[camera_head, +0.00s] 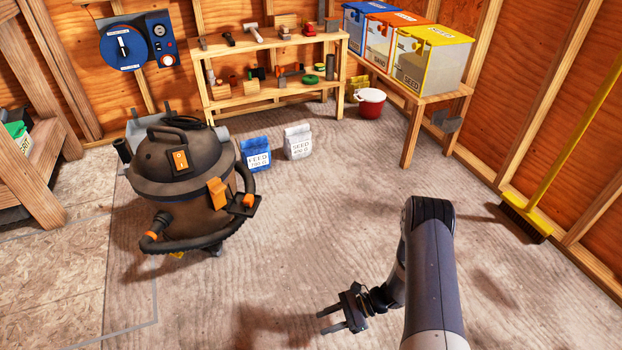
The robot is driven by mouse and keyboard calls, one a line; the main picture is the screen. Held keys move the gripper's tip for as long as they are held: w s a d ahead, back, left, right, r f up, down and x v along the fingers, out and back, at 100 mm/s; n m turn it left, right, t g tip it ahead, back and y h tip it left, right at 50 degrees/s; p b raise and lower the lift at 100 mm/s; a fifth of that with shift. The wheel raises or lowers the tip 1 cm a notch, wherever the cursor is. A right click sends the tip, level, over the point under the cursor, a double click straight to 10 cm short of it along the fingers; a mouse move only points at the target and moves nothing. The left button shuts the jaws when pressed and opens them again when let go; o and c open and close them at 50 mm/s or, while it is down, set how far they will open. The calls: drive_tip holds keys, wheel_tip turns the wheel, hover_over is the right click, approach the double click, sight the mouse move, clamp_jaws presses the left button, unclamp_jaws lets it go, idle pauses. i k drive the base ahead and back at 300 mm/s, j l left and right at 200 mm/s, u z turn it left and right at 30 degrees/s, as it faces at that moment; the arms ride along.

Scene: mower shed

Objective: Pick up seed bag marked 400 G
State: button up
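Two seed bags stand upright on the floor in front of the shelf. The blue seed bag (256,155) is on the left, partly overlapped by the vacuum. The grey-white seed bag (298,143) is just to its right. Both read SEED with a weight below; the print is small, and the grey-white one seems to read 400 G. My gripper (323,322) is at the bottom centre, nearer than the bags and well apart from them. Its two fingers point left with a gap between them, and it is empty.
A shop vacuum (185,190) with a hose stands at the left. A shelf (270,97) with small items is behind the bags. A red bucket (370,103) and a bench (425,97) with lidded bins are at the back right; a broom (530,215) leans at right. The middle floor is clear.

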sight(297, 140)
drive_tip(key=i, duration=1.15)
drive_tip(key=i+u, duration=0.1)
drive_tip(key=i, duration=1)
drive_tip(key=i+l, duration=0.2)
drive_tip(key=i, duration=0.95)
drive_tip(key=i+u, duration=0.3)
